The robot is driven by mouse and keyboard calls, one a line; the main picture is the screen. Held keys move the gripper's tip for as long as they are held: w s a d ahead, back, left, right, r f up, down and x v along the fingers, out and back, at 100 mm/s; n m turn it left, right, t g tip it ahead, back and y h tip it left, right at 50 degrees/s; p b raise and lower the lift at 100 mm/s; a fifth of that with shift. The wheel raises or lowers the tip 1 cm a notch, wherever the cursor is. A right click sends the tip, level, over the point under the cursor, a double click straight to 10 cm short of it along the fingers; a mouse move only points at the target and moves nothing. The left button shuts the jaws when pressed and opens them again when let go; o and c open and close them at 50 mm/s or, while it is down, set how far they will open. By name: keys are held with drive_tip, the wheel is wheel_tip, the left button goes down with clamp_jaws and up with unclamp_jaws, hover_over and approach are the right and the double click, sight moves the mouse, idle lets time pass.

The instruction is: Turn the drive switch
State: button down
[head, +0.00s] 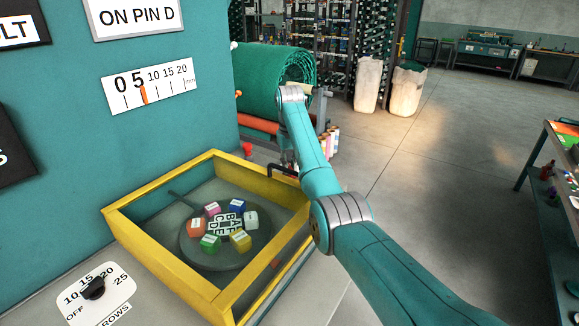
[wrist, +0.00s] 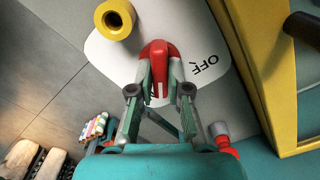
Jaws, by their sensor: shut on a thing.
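In the wrist view a red switch knob (wrist: 157,49) sits on a white plate (wrist: 112,55) with the word OFF printed to its right. My gripper (wrist: 159,76) is shut on this knob, with one finger on each side of it. A pale mark shows on the knob between the fingers. The fingers hide part of the knob, and any other labels on the plate are hidden or out of view. In the head view my arm reaches down beyond the yellow frame, and the red knob cannot be made out there.
A yellow cylinder (wrist: 115,19) stands close to the knob. The yellow frame (head: 157,180) surrounds a round dish with coloured lettered cubes. A black dial (head: 93,288) marked OFF to 25 is at lower left. A green netting roll (head: 258,82) stands behind.

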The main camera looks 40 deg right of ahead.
drive_tip(key=n, duration=0.4)
drive_tip(key=shift+n, duration=0.3)
drive_tip(key=n, duration=0.3)
drive_tip(key=shift+n, duration=0.3)
drive_tip(key=n, duration=0.4)
drive_tip(key=shift+n, duration=1.9)
drive_tip(key=c, duration=1.1)
unclamp_jaws()
